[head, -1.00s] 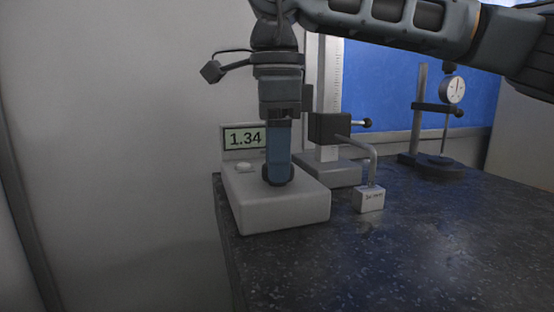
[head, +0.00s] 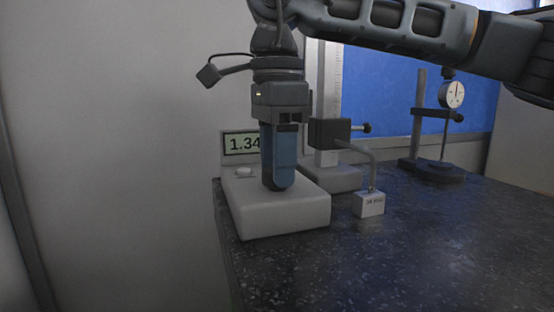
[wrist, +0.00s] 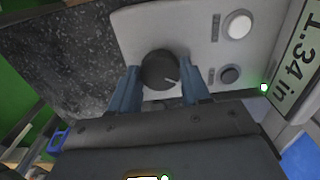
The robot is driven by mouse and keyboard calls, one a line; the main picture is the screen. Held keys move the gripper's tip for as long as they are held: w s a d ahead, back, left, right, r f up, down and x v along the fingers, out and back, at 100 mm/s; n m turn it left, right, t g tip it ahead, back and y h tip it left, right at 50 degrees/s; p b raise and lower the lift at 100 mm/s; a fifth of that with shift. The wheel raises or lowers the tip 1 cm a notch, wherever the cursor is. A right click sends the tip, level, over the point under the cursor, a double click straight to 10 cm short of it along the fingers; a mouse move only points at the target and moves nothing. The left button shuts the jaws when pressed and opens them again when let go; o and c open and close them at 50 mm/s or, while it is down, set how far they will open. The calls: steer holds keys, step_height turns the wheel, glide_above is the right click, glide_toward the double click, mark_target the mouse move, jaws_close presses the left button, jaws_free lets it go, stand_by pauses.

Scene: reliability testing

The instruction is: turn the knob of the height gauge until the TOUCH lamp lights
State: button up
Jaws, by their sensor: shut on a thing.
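My gripper (head: 278,186) points straight down over the pale control box (head: 285,215) of the height gauge. In the wrist view its blue fingers (wrist: 160,85) stand on either side of the black round knob (wrist: 159,70) and grip it; the knob is hidden in the head view. A white round lamp (wrist: 238,26) and a dark button (wrist: 229,75) are on the same panel. The lamp looks pale, with no clear glow. The display (head: 240,143) reads 1.34, with "in" in the wrist view. The gauge's dark slider (head: 328,132) carries a bent probe (head: 373,170) down to a small block (head: 369,204); contact is unclear.
A dial gauge on a stand (head: 452,95) stands at the back right of the dark speckled bench (head: 420,250). The bench is clear at the front right. A grey wall (head: 120,130) is at the left.

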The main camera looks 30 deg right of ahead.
steer(key=o, duration=1.1)
steer(key=shift+r, duration=3.9)
